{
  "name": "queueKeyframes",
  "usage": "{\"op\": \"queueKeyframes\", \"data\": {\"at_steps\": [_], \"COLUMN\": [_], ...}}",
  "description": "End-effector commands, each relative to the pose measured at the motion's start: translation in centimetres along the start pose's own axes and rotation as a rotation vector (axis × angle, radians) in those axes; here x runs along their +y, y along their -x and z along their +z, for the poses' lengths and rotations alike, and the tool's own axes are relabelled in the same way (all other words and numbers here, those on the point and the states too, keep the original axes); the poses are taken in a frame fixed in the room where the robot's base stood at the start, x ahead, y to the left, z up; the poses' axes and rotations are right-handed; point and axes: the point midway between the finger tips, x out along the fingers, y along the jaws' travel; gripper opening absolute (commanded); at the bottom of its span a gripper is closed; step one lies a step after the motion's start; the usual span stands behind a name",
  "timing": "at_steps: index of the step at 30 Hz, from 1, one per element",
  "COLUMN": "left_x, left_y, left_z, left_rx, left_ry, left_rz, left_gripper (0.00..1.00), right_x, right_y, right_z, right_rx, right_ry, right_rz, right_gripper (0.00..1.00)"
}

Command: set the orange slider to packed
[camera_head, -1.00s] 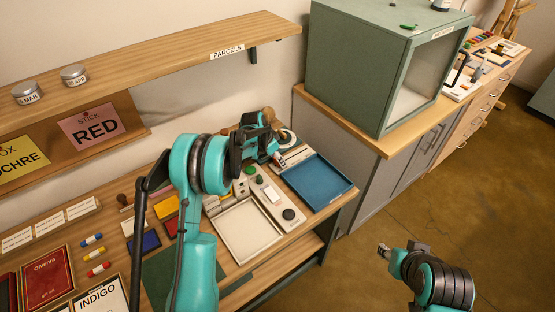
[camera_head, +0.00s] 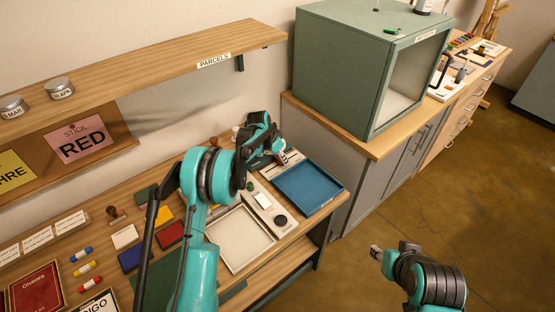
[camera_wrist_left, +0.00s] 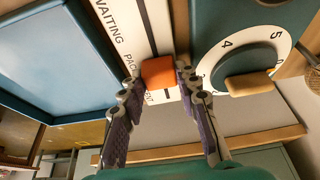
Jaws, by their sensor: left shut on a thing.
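The orange slider (camera_wrist_left: 158,72) is a small block on a white strip (camera_wrist_left: 124,24) with a dark slot, in the left wrist view. The strip reads "WAITING", then a word starting "PAC", then a partly covered word. The slider sits beside the "PAC" word and hides its end. My left gripper (camera_wrist_left: 157,77) is shut on the slider, one finger on each side. In the head view my left gripper (camera_head: 282,157) is at the back of the table and hides the slider. My right gripper (camera_head: 376,252) hangs over the floor; its jaws are too small to read.
A blue tray (camera_head: 326,196) lies right of the left gripper. A green panel with a numbered dial (camera_wrist_left: 247,62) is close beside the strip. A white tray (camera_head: 264,253) and colored blocks lie nearer. A green cabinet (camera_head: 340,75) stands behind right.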

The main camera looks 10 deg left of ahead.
Motion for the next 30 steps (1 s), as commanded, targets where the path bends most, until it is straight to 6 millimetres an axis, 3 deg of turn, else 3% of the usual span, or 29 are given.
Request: {"op": "queueKeyframes", "data": {"at_steps": [2, 3, 4, 13, 17, 30], "left_x": [0.0, 0.0, 0.0, 0.0, -0.1, 0.0], "left_y": [0.0, 0.0, 0.0, 0.1, 1.2, 10.0], "left_z": [0.0, 0.0, 0.0, 0.0, 0.0, 0.1], "left_rx": [0.001, 0.001, 0.000, 0.000, 0.000, 0.000], "left_ry": [0.001, 0.001, 0.001, 0.000, 0.000, 0.000], "left_rz": [-0.001, -0.001, 0.000, 0.000, 0.000, 0.000], "left_gripper": [0.00, 0.37, 0.41, 0.41, 0.41, 0.41], "right_x": [0.0, 0.0, 0.0, 0.0, 0.0, 0.0], "right_y": [0.0, 0.0, 0.0, 0.0, 0.0, 0.0], "right_z": [0.0, 0.0, 0.0, 0.0, 0.0, 0.0], "right_rx": [0.000, 0.000, 0.000, 0.000, 0.000, 0.000], "right_ry": [0.000, 0.000, 0.000, 0.000, 0.000, 0.000], "right_rz": [0.000, 0.000, 0.000, 0.000, 0.000, 0.000], "right_gripper": [0.40, 0.40, 0.40, 0.40, 0.40, 0.40]}}
